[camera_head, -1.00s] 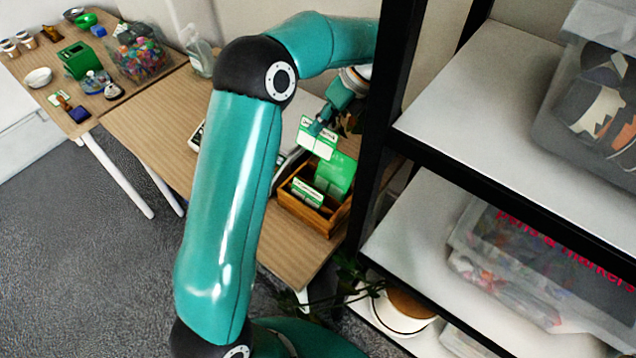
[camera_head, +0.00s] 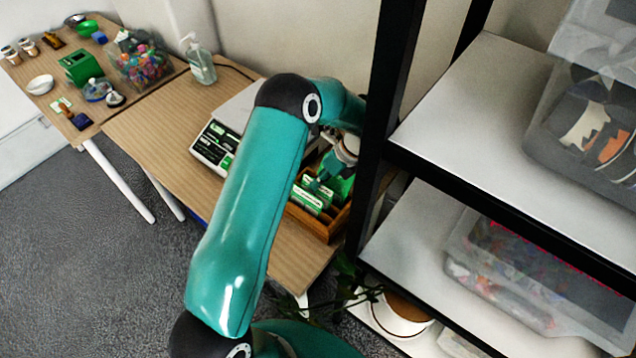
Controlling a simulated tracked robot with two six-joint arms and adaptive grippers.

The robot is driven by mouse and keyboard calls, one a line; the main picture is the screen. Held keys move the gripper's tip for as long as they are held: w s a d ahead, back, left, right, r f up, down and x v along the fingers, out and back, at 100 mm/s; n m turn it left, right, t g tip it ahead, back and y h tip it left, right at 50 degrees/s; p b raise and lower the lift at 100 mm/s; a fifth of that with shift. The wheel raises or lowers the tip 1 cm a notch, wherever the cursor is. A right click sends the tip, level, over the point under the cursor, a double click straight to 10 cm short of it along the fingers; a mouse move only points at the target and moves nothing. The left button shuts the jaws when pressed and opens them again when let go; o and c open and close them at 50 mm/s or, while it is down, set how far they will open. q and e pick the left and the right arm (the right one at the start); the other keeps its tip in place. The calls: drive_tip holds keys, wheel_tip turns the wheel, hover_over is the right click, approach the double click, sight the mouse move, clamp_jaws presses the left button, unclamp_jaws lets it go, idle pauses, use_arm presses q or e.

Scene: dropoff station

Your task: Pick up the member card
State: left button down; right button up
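The wooden card box (camera_head: 325,229) stands at the right end of the wooden table, partly behind my arm. White-and-green cards (camera_head: 309,197) stand in it, with a taller green piece (camera_head: 342,188) behind them. I cannot tell which of the cards is the member card. My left gripper (camera_head: 322,182) is low over the box, its fingertips at the tops of the cards. The arm and the small size hide whether its fingers are closed on a card. My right gripper is not in view.
A scale (camera_head: 216,147) stands left of my arm. A soap bottle (camera_head: 200,62), a jar of colourful pieces (camera_head: 142,60) and a green box (camera_head: 80,68) stand farther back. A black-framed shelf (camera_head: 378,150) rises close on the right. The table's left middle is clear.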

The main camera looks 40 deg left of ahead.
use_arm(q)
drive_tip(key=shift+f, duration=0.8)
drive_tip(key=shift+f, duration=0.2)
drive_tip(key=c, duration=1.3)
unclamp_jaws()
